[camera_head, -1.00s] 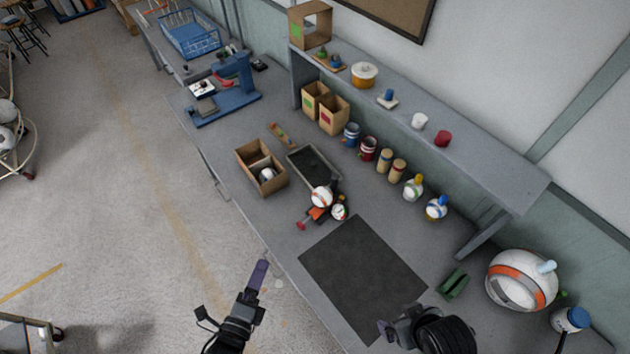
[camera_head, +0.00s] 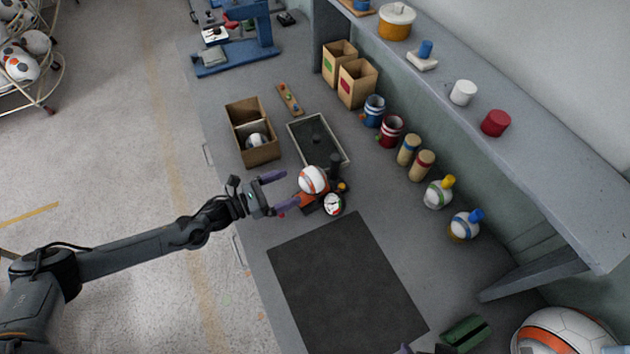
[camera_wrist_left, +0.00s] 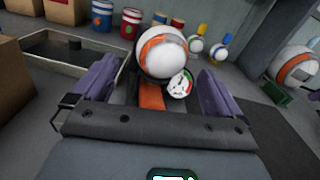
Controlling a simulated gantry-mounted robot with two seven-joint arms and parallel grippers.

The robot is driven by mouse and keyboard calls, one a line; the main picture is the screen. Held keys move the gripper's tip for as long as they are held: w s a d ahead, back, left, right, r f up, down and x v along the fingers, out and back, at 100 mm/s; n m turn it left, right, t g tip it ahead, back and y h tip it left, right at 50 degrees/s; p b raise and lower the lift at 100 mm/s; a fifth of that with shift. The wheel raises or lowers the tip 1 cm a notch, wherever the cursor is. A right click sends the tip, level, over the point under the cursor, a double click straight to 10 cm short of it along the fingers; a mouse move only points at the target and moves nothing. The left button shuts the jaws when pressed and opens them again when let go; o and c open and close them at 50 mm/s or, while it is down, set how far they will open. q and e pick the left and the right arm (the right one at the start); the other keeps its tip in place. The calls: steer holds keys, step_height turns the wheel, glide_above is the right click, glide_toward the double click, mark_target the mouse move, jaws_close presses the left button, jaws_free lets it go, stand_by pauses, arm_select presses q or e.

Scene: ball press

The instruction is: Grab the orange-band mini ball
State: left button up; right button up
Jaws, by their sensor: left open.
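The orange-band mini ball (camera_head: 313,180) is white with an orange stripe and rests on a small orange-and-black device with a round dial (camera_head: 333,204). My left gripper (camera_head: 290,190) is open, its purple fingers just left of the ball and pointing at it. In the left wrist view the ball (camera_wrist_left: 162,52) shows ahead between the two spread fingers (camera_wrist_left: 160,75), with no grip on it visible. The dial (camera_wrist_left: 180,84) is right below the ball there. Of my right gripper, only a sliver shows at the bottom edge of the head view.
A black tray (camera_head: 292,128) lies behind the ball, and a divided cardboard box (camera_head: 233,112) holds another ball. A dark mat (camera_head: 345,285) covers the bench in front. Cans, bottles and a shelf (camera_head: 560,165) line the right side. A large orange-band ball (camera_head: 568,328) sits at lower right.

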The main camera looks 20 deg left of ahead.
mark_target(313, 179)
arm_select(q)
steer(key=shift+x, duration=4.3)
steer(key=shift+s+d+f, duration=0.15)
steer(key=shift+c, duration=0.5)
steer(key=c, duration=0.7)
